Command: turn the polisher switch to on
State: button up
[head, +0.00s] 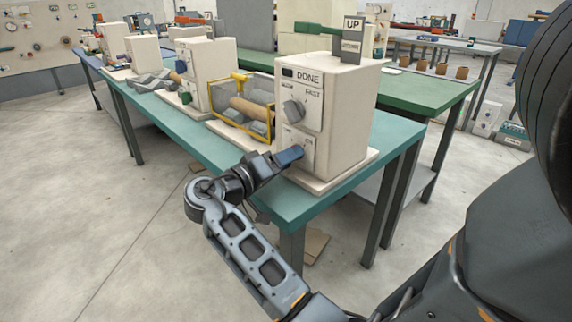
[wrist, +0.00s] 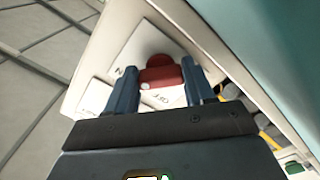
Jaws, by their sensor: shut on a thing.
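The polisher is a cream box (head: 345,120) at the near end of the teal bench. Its front has a "DONE" display, a grey dial (head: 293,110) by "FAST", and a lower switch plate (head: 308,150). My gripper (head: 298,152) reaches that plate and hides its knob in the head view. In the wrist view the red switch knob (wrist: 160,74) sits between my two blue fingers, which are closed on its sides. A pale dot shows on the knob's edge. "OFF" is printed beside the knob, and part of a label ending in "N" lies to its left. I cannot tell the switch's setting.
A yellow guard frame (head: 243,110) with a brown roller stands left of the box on the teal bench (head: 300,203). An "UP" sign (head: 352,35) stands on the box. More machines line the bench behind. The floor in front is open.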

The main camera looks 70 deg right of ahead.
jog(key=shift+f, duration=0.1)
dwell(0.3)
jog(key=o, duration=1)
jog(key=shift+o, duration=0.2)
jog(key=shift+w+a, duration=0.1)
jog(key=v, duration=0.7)
jog(key=shift+w+a, duration=0.1)
jog(key=shift+a, duration=0.2)
jog(key=shift+a, duration=0.1)
